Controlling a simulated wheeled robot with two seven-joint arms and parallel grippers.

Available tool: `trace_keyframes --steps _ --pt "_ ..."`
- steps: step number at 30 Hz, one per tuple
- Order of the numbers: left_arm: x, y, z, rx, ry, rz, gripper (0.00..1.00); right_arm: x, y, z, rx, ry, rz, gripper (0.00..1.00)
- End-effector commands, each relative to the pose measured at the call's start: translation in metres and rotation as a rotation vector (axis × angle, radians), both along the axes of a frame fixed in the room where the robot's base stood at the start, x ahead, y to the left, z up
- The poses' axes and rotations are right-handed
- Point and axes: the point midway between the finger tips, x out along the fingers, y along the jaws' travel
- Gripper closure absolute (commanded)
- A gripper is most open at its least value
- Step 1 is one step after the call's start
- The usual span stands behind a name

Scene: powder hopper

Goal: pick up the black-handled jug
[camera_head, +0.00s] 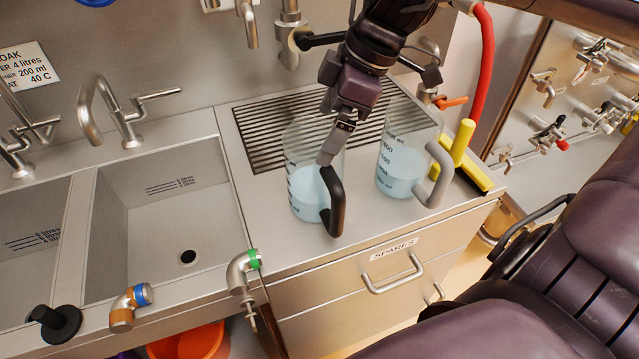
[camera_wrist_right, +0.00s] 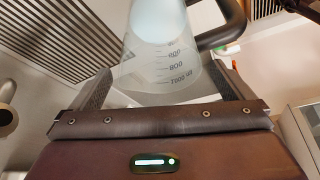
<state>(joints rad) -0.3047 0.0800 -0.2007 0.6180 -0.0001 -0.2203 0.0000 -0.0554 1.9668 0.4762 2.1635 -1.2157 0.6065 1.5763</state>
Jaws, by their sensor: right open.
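The black-handled jug (camera_head: 307,196) is clear, with graduation marks and pale blue liquid. It stands upright on the steel worktop, its black handle (camera_head: 334,203) towards the front right. My right gripper (camera_head: 333,148) comes down from above and overlaps the jug's upper part in the head view. In the right wrist view the jug (camera_wrist_right: 160,55) shows in the space between the two open fingers (camera_wrist_right: 167,82), with its black handle (camera_wrist_right: 232,22) at the upper right. Whether a finger touches the jug cannot be told. My left gripper is not in view.
A similar grey-handled jug (camera_head: 400,172) with blue liquid stands close to the right. Behind are a slotted drain grate (camera_head: 262,128) and taps. A sink (camera_head: 180,215) is on the left; an elbow pipe (camera_head: 241,272) is at front.

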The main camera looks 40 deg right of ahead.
Motion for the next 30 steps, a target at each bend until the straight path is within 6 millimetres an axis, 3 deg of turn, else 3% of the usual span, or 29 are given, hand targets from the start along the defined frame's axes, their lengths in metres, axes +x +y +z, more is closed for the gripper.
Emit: trace_keyframes --steps 3,11,27,30 --pt "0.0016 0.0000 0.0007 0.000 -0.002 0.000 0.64 0.0023 0.0036 -0.0116 0.001 0.002 0.000 0.00" --pt "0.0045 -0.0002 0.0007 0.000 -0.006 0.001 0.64 0.0034 0.0045 -0.0139 0.001 -0.002 0.000 0.00" --pt "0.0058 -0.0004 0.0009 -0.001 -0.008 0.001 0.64 0.0032 0.0043 -0.0137 0.001 -0.001 0.000 0.69" --pt "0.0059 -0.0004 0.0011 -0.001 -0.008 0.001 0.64 0.0037 0.0044 -0.0126 0.002 -0.004 0.000 0.78"
